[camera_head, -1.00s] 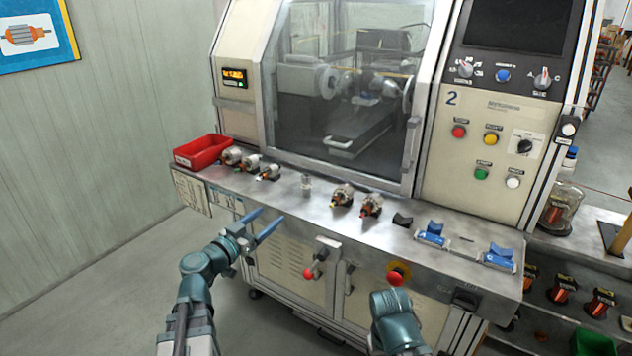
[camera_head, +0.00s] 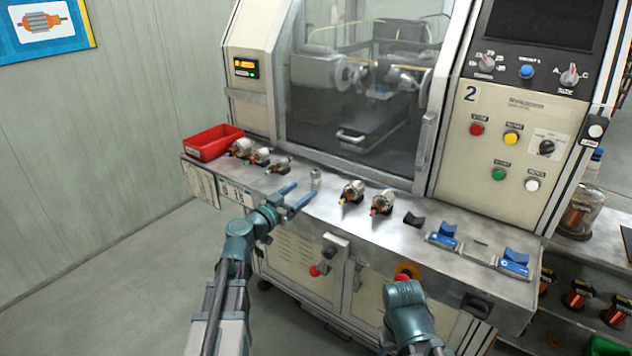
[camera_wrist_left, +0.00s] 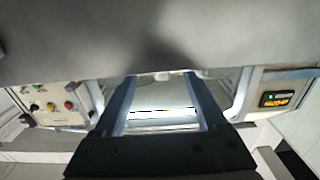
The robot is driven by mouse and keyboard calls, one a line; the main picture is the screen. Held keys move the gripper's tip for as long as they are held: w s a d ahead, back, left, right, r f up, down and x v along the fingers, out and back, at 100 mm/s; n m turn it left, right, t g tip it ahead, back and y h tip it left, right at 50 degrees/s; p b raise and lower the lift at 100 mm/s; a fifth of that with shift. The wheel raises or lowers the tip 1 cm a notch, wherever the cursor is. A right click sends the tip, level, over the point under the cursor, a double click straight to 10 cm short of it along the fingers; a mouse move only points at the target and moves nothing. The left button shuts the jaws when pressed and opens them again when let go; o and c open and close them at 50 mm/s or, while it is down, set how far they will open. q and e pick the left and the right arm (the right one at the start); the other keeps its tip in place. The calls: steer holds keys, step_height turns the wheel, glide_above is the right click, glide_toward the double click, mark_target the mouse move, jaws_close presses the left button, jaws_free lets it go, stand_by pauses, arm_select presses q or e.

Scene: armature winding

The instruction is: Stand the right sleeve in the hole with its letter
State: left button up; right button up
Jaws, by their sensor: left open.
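A small grey upright cylinder (camera_head: 315,177), which looks like a sleeve, stands on the machine's steel ledge (camera_head: 335,205). My left gripper (camera_head: 305,190) is open and empty, its two blue fingers pointing at the cylinder from the near side, with the tips just short of it or beside it. In the left wrist view the open fingers (camera_wrist_left: 160,80) show with a small pale shape near the tips, too unclear to name. No letter on the cylinder and no lettered hole can be made out. My right arm shows at lower right, but its fingers are not visible.
A red bin (camera_head: 213,143) stands at the ledge's left end, with several armatures beside it. Two armatures (camera_head: 352,193) (camera_head: 382,202) lie right of the cylinder. A dark cradle (camera_head: 413,220) and blue lettered blocks (camera_head: 443,236) (camera_head: 513,263) sit farther right. A red button (camera_head: 405,272) is below.

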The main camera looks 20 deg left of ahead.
mark_target(313, 181)
arm_select(q)
steer(key=shift+w, duration=0.25)
steer(key=x, duration=0.5)
steer(key=shift+w+r, duration=0.1)
steer(key=shift+w, duration=0.05)
jaws_close()
